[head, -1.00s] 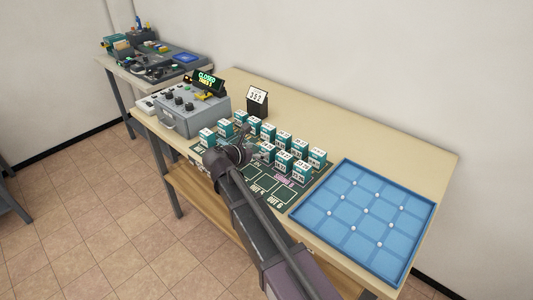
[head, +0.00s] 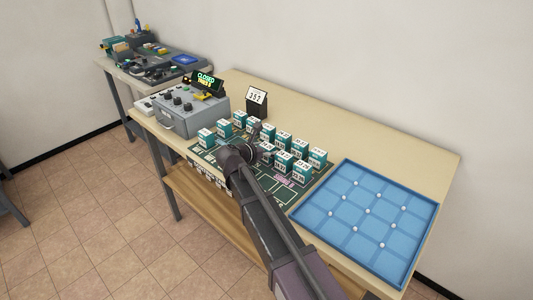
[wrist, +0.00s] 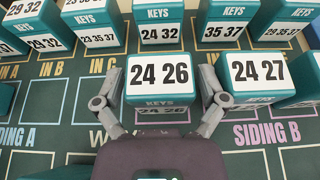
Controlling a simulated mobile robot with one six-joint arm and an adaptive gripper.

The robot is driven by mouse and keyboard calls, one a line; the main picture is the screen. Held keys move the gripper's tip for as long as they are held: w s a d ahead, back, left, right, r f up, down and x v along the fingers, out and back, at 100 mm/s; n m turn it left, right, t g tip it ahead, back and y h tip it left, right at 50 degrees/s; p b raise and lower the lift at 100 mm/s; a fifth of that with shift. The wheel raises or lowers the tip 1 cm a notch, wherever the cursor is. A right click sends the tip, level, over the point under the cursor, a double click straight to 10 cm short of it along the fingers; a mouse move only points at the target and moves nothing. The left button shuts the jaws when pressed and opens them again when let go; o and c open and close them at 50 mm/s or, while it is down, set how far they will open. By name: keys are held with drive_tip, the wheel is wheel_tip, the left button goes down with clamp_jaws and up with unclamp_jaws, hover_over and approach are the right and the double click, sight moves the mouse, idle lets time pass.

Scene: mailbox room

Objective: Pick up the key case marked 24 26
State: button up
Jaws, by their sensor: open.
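The key case marked 24 26 (wrist: 160,76) is a teal box with a white numbered top, standing in the middle of the wrist view. My gripper (wrist: 160,92) is open, with one finger on the left side of this case and one on its right side. I cannot tell whether either finger touches it. The right finger is in the narrow gap between it and the case marked 24 27 (wrist: 258,72). In the head view my gripper (head: 248,155) is low among the cases and hides part of them.
A case marked 24 32 (wrist: 160,30) and others stand in a row behind. The green mat (head: 270,196) has outlined slots. A blue tray (head: 330,226) with white knobs lies at right, a grey control box (head: 190,121) at left. A small number sign (head: 257,100) stands at the back.

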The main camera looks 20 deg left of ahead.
sight(267, 145)
drive_tip(key=shift+c, duration=0.2)
drive_tip(key=c, duration=0.9)
drive_tip(key=shift+r, duration=0.1)
drive_tip(key=shift+c, duration=0.2)
wheel_tip(267, 145, up, 10)
drive_tip(key=p, duration=1)
